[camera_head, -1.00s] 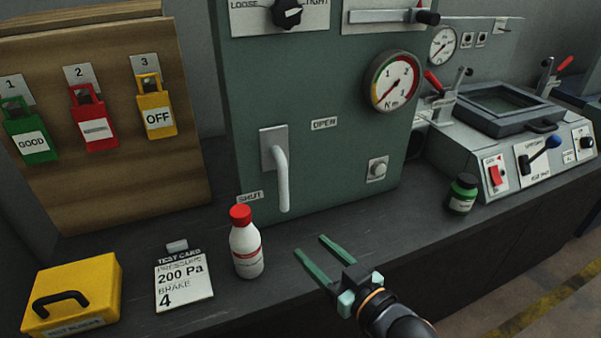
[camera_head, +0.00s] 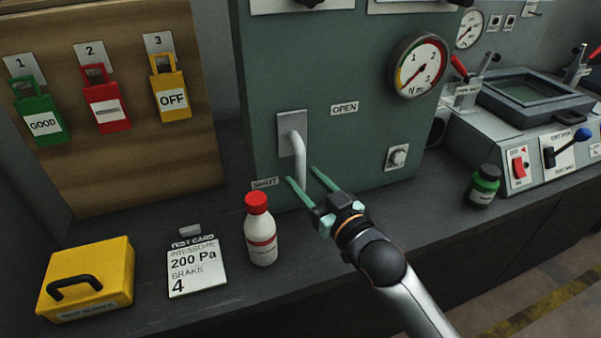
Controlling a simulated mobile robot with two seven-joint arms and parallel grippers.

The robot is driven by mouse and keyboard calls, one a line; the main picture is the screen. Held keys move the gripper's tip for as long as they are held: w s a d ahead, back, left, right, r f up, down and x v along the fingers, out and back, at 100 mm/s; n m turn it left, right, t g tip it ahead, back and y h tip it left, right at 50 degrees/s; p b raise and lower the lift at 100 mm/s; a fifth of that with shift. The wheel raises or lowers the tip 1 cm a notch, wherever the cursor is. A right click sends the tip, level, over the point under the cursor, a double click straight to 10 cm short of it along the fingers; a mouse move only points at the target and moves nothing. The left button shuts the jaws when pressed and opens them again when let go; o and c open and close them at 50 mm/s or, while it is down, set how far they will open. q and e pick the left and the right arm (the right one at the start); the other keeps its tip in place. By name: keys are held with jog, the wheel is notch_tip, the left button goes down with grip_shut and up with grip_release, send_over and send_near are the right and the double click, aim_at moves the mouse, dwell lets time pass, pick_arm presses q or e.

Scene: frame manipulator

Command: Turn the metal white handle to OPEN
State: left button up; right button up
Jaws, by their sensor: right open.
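The white metal handle (camera_head: 297,150) is mounted on a light plate on the front of the green machine panel (camera_head: 370,150). It hangs down, with its lower end near the SHUT label (camera_head: 265,183). The OPEN label (camera_head: 344,108) is to the upper right of the handle. My right gripper (camera_head: 306,178) is open, with its two green fingers reaching up toward the handle's lower end. The fingers overlap the handle's lower end in the picture; I cannot tell whether they touch it. My left gripper is not in view.
A white bottle with a red cap (camera_head: 260,235) stands just left of my right gripper. A test card (camera_head: 195,268) and a yellow box (camera_head: 88,275) lie further left. A dark green jar (camera_head: 482,187) stands at the right. The counter between bottle and jar is clear apart from my arm.

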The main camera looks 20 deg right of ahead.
jog(key=shift+x, duration=1.25)
jog(key=shift+c, duration=0.3)
grip_shut()
